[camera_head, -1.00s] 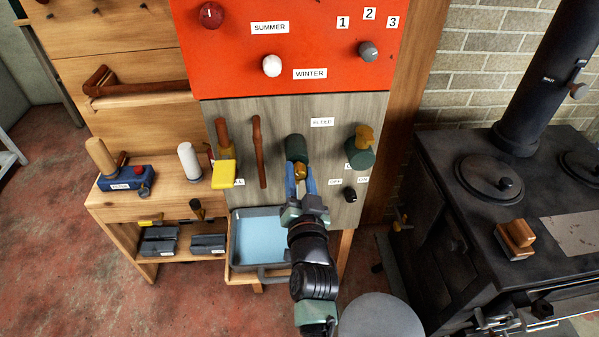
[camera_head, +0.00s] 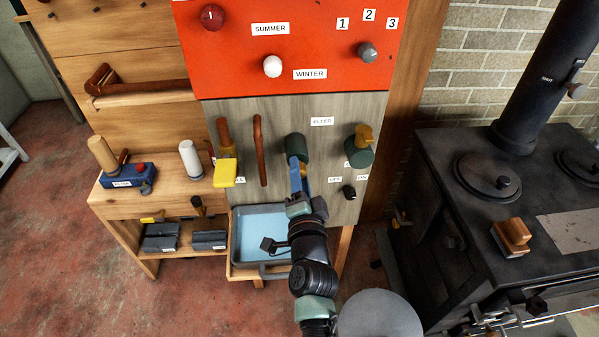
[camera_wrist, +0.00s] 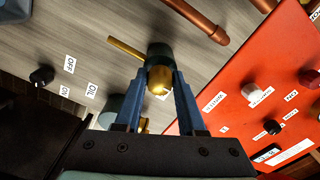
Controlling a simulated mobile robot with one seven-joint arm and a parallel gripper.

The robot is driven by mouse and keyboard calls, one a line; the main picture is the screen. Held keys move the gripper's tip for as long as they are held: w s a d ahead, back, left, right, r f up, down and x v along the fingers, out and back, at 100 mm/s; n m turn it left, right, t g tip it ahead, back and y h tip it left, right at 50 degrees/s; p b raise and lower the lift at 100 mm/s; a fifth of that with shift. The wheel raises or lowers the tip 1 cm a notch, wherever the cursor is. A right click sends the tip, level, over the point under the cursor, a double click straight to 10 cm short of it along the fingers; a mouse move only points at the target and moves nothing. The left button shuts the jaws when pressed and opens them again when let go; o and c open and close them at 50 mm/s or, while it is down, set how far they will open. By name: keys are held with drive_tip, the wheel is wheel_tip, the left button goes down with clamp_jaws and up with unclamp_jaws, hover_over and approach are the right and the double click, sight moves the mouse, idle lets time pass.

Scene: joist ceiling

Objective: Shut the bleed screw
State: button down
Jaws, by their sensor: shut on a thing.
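The bleed screw is a small brass screw (camera_wrist: 159,80) in a dark green round body. That body (camera_head: 296,147) sits on the grey wood panel below the BLEED label (camera_head: 322,121) in the head view. My gripper (camera_head: 297,165) is at the front of the body, and its blue fingers hide the screw there. In the wrist view my gripper (camera_wrist: 161,72) has one finger on each side of the brass head, closed on it. A thin brass spout (camera_wrist: 126,47) sticks out from the body. How far the screw is turned cannot be told.
A second green valve with a brass handle (camera_head: 364,134) is close on the right, with a black knob (camera_head: 349,192) below. Copper pipe (camera_head: 259,150) and a yellow-handled lever (camera_head: 224,173) are left. A blue tray (camera_head: 240,250) is below. The black stove (camera_head: 440,190) stands right.

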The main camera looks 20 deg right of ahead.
idle(0.4)
drive_tip(key=c, duration=0.5)
unclamp_jaws()
drive_tip(key=shift+s, duration=0.1)
drive_tip(key=p+v, duration=0.2)
drive_tip(key=v, duration=1)
drive_tip(key=shift+s, duration=0.4)
drive_tip(key=shift+a, duration=0.15)
